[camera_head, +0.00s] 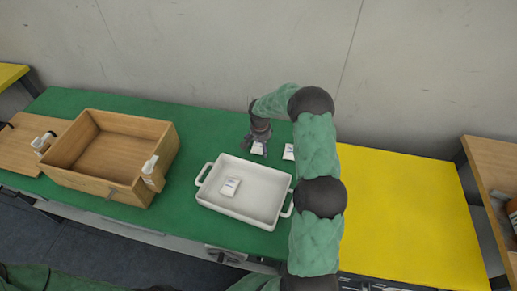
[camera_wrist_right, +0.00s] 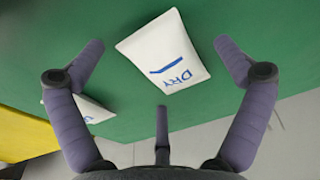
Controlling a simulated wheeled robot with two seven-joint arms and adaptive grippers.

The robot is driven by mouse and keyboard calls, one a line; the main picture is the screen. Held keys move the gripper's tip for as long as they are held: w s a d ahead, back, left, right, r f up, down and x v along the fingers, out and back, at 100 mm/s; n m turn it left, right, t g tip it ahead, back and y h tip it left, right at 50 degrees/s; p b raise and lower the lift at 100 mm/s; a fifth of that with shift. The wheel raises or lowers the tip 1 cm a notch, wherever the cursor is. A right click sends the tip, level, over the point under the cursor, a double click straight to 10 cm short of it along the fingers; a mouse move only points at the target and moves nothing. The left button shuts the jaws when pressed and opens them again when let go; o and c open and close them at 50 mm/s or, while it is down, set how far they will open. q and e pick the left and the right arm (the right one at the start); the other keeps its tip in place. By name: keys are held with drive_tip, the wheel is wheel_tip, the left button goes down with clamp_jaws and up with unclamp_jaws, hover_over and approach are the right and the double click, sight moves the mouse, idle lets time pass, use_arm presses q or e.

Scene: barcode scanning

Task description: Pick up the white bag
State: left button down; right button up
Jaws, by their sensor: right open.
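A white bag (camera_head: 257,148) lies on the green table just below my right gripper (camera_head: 261,138). In the right wrist view this bag (camera_wrist_right: 163,50) has blue "DRY" print and lies ahead of the open fingers, with nothing between them held. A second white bag (camera_head: 288,152) lies just right of it on the green table; the wrist view shows it (camera_wrist_right: 92,108) partly hidden behind a finger. A third white bag (camera_head: 230,187) lies in the white tray. My left gripper is out of view.
The white tray (camera_head: 208,197) with handles stands in front of the bags. A bare yellow tabletop (camera_head: 408,220) is at right. A wall (camera_head: 200,50) rises behind.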

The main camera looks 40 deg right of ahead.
drive_tip(key=c, duration=1.2)
drive_tip(key=shift+c, duration=0.3)
drive_tip(key=shift+r, duration=0.1)
